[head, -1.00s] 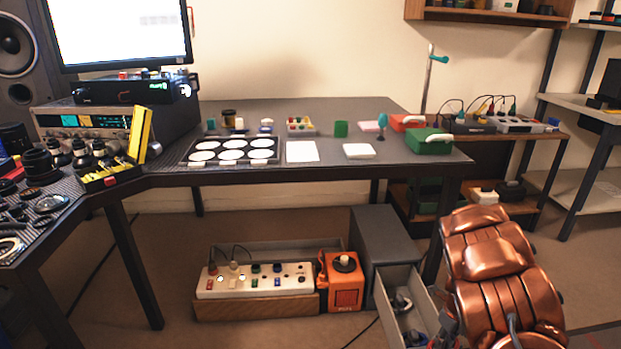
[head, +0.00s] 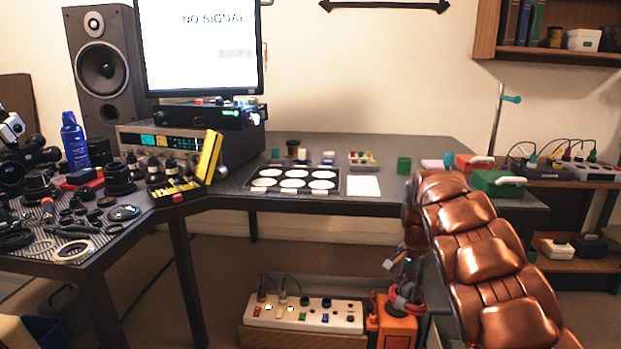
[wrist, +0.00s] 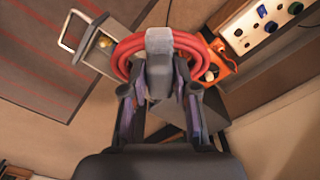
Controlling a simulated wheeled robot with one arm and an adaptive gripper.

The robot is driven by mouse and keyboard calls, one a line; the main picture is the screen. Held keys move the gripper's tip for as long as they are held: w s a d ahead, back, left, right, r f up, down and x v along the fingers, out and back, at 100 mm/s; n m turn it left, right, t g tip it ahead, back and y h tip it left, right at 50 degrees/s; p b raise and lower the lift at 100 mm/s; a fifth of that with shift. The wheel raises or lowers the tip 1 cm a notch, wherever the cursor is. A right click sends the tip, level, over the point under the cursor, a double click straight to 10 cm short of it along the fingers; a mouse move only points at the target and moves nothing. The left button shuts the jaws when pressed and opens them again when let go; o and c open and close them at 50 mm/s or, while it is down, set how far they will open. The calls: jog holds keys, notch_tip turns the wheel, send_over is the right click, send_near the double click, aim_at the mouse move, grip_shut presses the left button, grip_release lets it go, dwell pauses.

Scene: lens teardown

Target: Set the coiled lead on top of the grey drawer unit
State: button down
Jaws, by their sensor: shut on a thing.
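The coiled lead, a thick red ring of cable (wrist: 128,50), is held in my gripper (wrist: 160,60). It also shows in the head view as red loops (head: 404,302) at the end of my arm, in front of the orange box. My gripper is shut on the coil, which hangs clear of the floor. The grey drawer unit is mostly hidden behind my arm in the head view. In the wrist view a dark grey surface, seemingly its body (wrist: 213,108), lies below and beside my fingers. Its pale drawer (wrist: 84,48) stands open.
An orange box (head: 392,331) and a wooden crate (head: 290,339) with a white socket panel (head: 305,313) stand left of the unit. The workbench (head: 345,206) overhangs behind. A red-striped mat (wrist: 45,60) lies on the floor beyond the drawer.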

jog(key=s+a+r+n+p, duration=0.1)
jog(key=a+r+n+p, duration=0.4)
jog(key=r+p, duration=0.35)
jog(key=s+a+r+n+p, duration=0.2)
jog(key=a+r+n+p, duration=0.25)
jog(key=r+p, duration=0.45)
jog(key=s+d+r+n+p, duration=0.1)
jog(key=s+r+p, duration=0.4)
jog(key=r+p, duration=0.7)
jog(key=d+p, duration=0.1)
jog(key=p, duration=0.7)
jog(key=shift+s, duration=0.3)
jog(key=shift+d, duration=0.1)
